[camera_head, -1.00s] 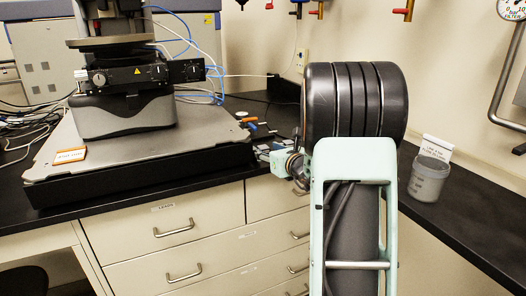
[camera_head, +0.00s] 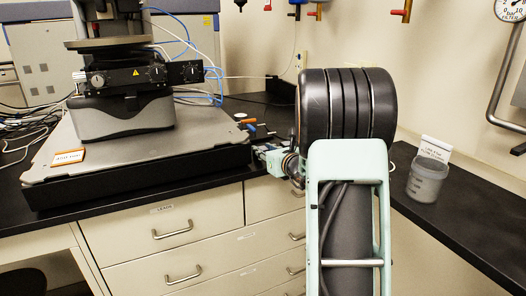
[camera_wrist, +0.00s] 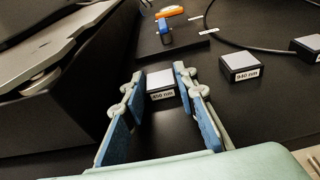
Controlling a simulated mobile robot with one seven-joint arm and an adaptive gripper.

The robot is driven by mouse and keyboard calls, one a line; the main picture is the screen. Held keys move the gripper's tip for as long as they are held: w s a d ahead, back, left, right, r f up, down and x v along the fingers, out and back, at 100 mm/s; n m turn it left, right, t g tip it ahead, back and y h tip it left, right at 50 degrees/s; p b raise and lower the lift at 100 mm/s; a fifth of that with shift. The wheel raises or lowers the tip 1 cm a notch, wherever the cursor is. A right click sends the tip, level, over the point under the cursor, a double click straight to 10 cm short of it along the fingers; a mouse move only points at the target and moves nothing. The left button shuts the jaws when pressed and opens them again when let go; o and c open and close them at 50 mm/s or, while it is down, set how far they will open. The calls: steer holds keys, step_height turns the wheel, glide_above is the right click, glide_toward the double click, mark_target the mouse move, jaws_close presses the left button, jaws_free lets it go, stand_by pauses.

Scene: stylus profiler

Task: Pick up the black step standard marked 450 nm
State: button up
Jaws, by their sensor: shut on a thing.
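The black step standard marked 450 nm (camera_wrist: 161,84) is a small black block with a pale top and a white label facing me in the wrist view. My gripper (camera_wrist: 158,92) has its two blue-padded fingers on either side of it, shut on it near the tips. I cannot tell whether the block is touching the bench or lifted. In the head view my gripper (camera_head: 264,152) is at the bench by the right side of the instrument platform, and the block is not clearly visible there.
A second black block marked 940 nm (camera_wrist: 240,66) stands to the right, and another block (camera_wrist: 308,46) at the right edge. A dark pad (camera_wrist: 170,38) with blue- and orange-handled tools lies behind. The instrument platform (camera_head: 60,172) stands left. A grey cup (camera_head: 426,180) stands right.

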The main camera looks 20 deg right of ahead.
steer(key=shift+r, duration=0.6)
step_height(320, 180, up, 3)
steer(key=shift+s+f+p, duration=0.15)
steer(key=shift+f+p, duration=0.05)
steer(key=shift+p, duration=0.25)
steer(key=s+a+r+p, duration=0.2)
steer(key=s+a+r, duration=0.1)
steer(key=s+r, duration=0.6)
steer(key=shift+s, duration=2.2)
steer(key=shift+r, duration=0.1)
steer(key=o, duration=0.4)
steer(key=shift+c, duration=0.2)
jaws_close()
